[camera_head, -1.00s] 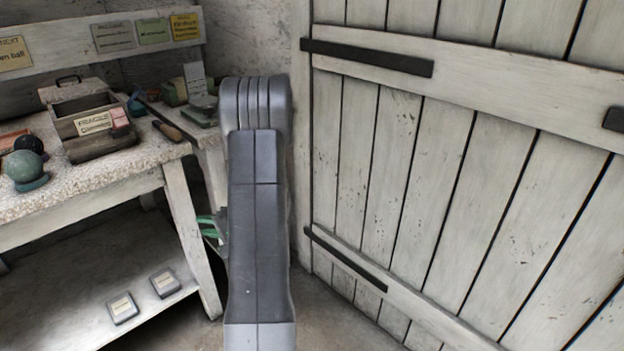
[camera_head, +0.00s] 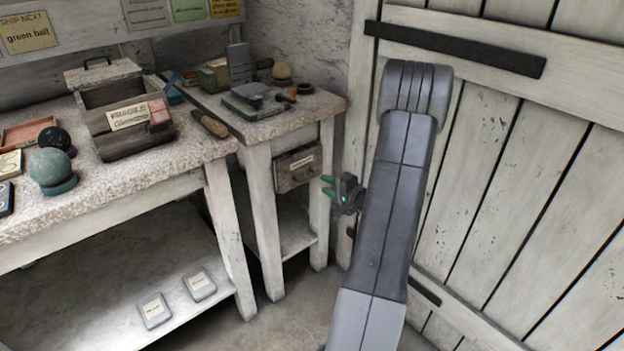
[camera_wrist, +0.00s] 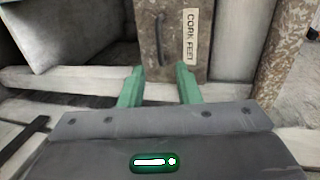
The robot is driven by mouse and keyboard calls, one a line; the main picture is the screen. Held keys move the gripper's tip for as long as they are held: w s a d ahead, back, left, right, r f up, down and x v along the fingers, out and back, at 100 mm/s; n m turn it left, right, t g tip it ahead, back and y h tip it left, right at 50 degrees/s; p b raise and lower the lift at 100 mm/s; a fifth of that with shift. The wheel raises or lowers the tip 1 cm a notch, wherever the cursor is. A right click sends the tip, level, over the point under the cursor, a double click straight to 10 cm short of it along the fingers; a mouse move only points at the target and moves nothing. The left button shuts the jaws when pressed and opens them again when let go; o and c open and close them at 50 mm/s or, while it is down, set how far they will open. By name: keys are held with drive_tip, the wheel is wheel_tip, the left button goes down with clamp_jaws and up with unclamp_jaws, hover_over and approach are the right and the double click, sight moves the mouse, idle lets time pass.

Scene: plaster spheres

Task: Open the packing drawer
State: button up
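The packing drawer (camera_head: 296,170) is a small brown wooden drawer with a pale label, hung under the top of the small side table. In the wrist view its front (camera_wrist: 174,65) shows sideways, with a dark handle (camera_wrist: 160,38) and a label (camera_wrist: 190,36) that seems to read "CORK FEET". I cannot tell whether it is fully shut. My gripper (camera_head: 328,186) is just right of the drawer in the head view. Its green fingers (camera_wrist: 159,84) are apart and empty, pointing at the drawer front, short of the handle.
The workbench (camera_head: 200,155) at left holds a wooden box (camera_head: 115,145) and a green ball (camera_head: 50,166). A plank door (camera_head: 500,180) stands close on the right.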

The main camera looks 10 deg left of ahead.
drive_tip(key=x, duration=0.8)
drive_tip(key=shift+c, duration=0.4)
clamp_jaws()
